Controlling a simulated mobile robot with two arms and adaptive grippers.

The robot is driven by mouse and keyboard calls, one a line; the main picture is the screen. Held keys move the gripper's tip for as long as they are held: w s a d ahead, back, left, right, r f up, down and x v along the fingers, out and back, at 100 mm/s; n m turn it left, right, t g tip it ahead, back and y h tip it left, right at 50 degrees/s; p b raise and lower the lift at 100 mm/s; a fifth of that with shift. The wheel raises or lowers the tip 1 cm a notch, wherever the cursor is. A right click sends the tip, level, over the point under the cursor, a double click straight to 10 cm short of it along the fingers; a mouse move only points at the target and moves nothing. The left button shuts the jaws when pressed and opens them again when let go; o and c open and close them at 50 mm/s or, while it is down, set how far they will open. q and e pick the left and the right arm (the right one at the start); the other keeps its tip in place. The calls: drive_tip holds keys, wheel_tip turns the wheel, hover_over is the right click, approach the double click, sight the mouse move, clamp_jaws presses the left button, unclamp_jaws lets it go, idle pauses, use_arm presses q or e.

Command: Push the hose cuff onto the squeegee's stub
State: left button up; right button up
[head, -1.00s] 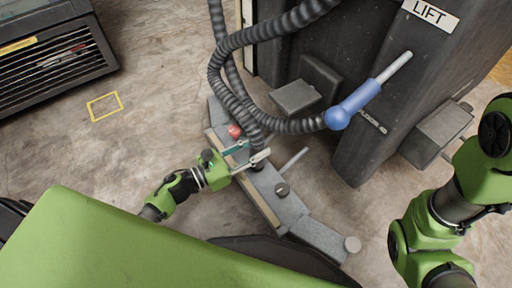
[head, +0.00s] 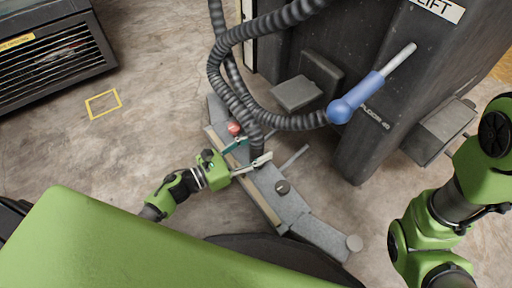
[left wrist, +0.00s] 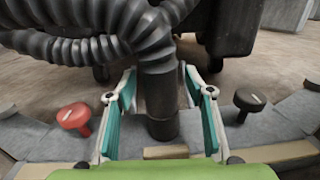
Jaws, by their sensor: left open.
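The black ribbed hose (head: 225,75) hangs in loops and ends in a smooth dark cuff (left wrist: 162,112). The cuff stands about upright on the grey squeegee (head: 312,232), at its middle. No stub shows; the cuff's lower end covers that spot, and I cannot tell how far down it sits. My left gripper (head: 250,153) is low over the squeegee. In the left wrist view its teal-padded fingers (left wrist: 162,98) are open, one on each side of the cuff, with gaps. My right arm is at the right of the head view; its gripper is out of frame.
A red knob (left wrist: 74,117) and a black knob (left wrist: 248,100) flank the cuff on the squeegee. The dark machine body (head: 400,80) rises behind, with a blue-gripped lever (head: 362,95). A black vented unit (head: 55,45) stands at far left; bare floor lies between.

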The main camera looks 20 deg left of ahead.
use_arm(q)
drive_tip(key=v, duration=1.2)
